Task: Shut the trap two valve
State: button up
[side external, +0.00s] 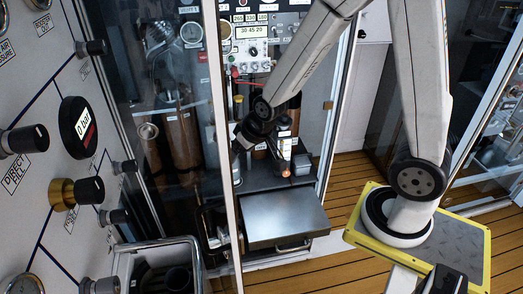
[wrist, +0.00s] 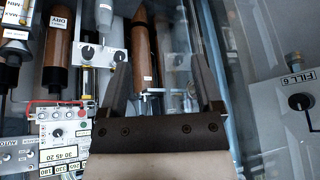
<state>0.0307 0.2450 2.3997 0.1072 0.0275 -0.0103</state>
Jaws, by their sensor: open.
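I cannot make out a label reading trap two in either view. A grey plate with two black knobs (wrist: 103,53) shows left of my gripper in the wrist view, near brown cylinders (wrist: 142,50). Its labels are too small to read. My gripper (wrist: 160,62) is open, with nothing between its two dark fingers. In the side external view my gripper (side external: 246,138) is inside the glass-fronted cabinet, above the grey bench; its fingers are hard to make out there.
The cabinet's metal frame (side external: 222,130) and glass stand close to my arm. A control box with a numeric display (side external: 252,32) is at the back. A grey drawer unit (side external: 284,216) stands below. A panel with black knobs (side external: 22,140) fills the left. A FILL 6 knob (wrist: 299,102) is at right.

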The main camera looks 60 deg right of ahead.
jog(key=w+d+f+m+t+h, duration=0.25)
jog(key=w+d+f, duration=0.2)
jog(key=w, duration=0.25)
jog(key=w+d+f+m+t+h, duration=0.25)
jog(key=w+d+f, duration=0.2)
jog(key=w, duration=0.35)
jog(key=s+d+f+m+t+h, duration=0.2)
jog(key=d+f+h, duration=0.5)
jog(key=d, duration=0.2)
jog(key=shift+s+f+m+h, duration=0.2)
jog(key=shift+f+m+h, duration=0.1)
jog(key=shift+f+h, duration=0.1)
jog(key=shift+d, duration=0.1)
jog(key=shift+x, duration=3.85)
jog(key=shift+r, duration=0.1)
jog(key=shift+c, duration=0.2)
grip_shut()
